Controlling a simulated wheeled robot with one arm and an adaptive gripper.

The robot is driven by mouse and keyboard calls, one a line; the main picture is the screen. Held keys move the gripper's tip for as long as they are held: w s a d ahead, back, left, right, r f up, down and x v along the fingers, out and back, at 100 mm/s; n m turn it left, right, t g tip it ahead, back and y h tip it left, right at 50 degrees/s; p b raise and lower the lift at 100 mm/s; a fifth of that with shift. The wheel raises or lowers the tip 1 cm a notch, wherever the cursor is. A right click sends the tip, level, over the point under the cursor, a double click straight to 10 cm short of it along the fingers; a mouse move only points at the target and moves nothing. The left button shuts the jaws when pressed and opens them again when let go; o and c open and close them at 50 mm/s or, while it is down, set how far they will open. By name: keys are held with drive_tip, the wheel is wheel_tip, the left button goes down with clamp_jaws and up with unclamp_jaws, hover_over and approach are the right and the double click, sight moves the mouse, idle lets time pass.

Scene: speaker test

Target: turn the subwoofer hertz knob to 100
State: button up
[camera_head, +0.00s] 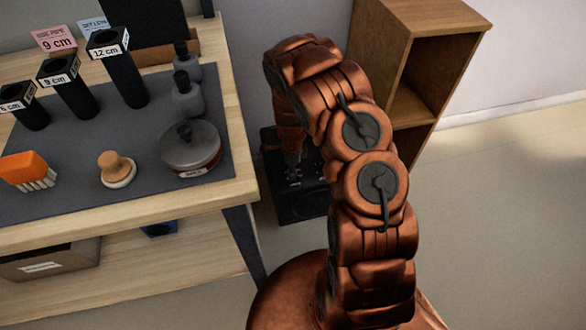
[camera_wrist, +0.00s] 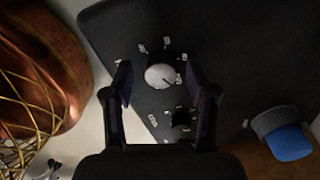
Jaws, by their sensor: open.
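The black subwoofer (camera_head: 302,203) stands on the floor between the table and the wooden shelf, partly hidden behind my arm. In the wrist view its dark panel (camera_wrist: 225,45) fills much of the picture. A round light-grey knob (camera_wrist: 160,76) with a dark pointer line sits on it, ringed by small white marks too small to read. A second, dark knob (camera_wrist: 181,119) lies below it, partly hidden by my gripper. My gripper (camera_wrist: 158,82) is open, with one finger on each side of the grey knob. I cannot tell whether the fingers touch it.
The table (camera_head: 233,165) stands close on the left, holding black tubes, a brush, a stamp-like object and a lidded pot (camera_head: 190,148). The wooden shelf (camera_head: 408,60) stands behind right. A blue-ended cylinder (camera_wrist: 287,140) shows at the wrist view's right. Floor at right is clear.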

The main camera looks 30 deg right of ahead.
drive_tip(key=shift+r, duration=0.15)
wheel_tip(320, 180, up, 12)
idle(0.7)
idle(0.5)
